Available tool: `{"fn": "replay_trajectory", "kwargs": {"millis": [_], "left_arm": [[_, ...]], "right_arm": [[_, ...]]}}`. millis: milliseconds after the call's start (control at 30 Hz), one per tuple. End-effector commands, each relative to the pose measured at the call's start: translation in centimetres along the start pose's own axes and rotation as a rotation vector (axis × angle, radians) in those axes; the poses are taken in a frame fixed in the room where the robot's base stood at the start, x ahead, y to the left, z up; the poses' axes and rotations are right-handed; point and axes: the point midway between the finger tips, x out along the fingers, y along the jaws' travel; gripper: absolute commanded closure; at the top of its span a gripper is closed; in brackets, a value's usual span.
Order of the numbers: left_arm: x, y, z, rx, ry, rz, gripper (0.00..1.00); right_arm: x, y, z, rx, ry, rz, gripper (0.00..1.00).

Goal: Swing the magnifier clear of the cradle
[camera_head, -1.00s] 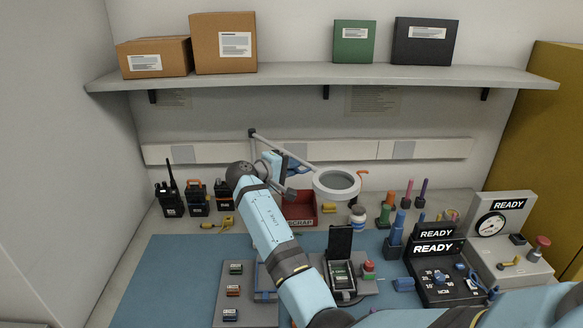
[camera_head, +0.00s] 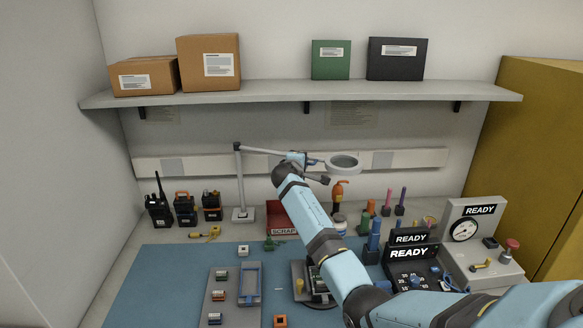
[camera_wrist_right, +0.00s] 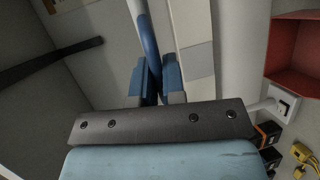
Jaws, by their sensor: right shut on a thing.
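The magnifier is a white ring lens (camera_head: 343,163) on a jointed grey arm from a post (camera_head: 240,185). It hangs over the back of the bench, near the wall rail. My right gripper (camera_head: 300,158) is shut on the magnifier's arm just left of the lens. In the right wrist view a blue and white rod (camera_wrist_right: 148,35) runs between the fingers (camera_wrist_right: 156,82). A dark holder (camera_head: 315,285) is partly hidden by my arm. I cannot tell which is the cradle. My left gripper is out of view.
A red scrap bin (camera_head: 281,217) stands below the magnifier. Several radios (camera_head: 185,208) stand at back left. Bottles and tools (camera_head: 372,225), black READY units (camera_head: 410,253) and a gauge box (camera_head: 475,235) stand at right. A shelf (camera_head: 300,92) with boxes spans above.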

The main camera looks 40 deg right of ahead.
Motion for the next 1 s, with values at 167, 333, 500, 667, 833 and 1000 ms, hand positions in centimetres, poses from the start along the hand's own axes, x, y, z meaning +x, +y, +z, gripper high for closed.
{"fn": "replay_trajectory", "kwargs": {"millis": [167,333,500,667,833,1000], "left_arm": [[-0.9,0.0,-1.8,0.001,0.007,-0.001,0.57],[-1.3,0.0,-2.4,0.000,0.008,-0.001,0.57],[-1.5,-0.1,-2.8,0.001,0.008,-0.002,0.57],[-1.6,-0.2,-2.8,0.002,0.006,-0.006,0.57],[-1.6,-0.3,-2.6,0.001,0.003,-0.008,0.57],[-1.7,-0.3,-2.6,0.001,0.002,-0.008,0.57]], "right_arm": [[4.2,1.5,0.7,-0.034,0.143,0.003,1.00],[7.2,2.0,0.5,-0.058,0.258,0.002,1.00],[9.1,2.4,0.1,-0.074,0.335,0.002,1.00],[10.1,2.5,-0.3,-0.083,0.380,0.003,1.00],[10.6,2.5,-0.5,-0.086,0.403,0.003,1.00],[10.7,2.6,-0.6,-0.087,0.409,0.006,1.00]]}}
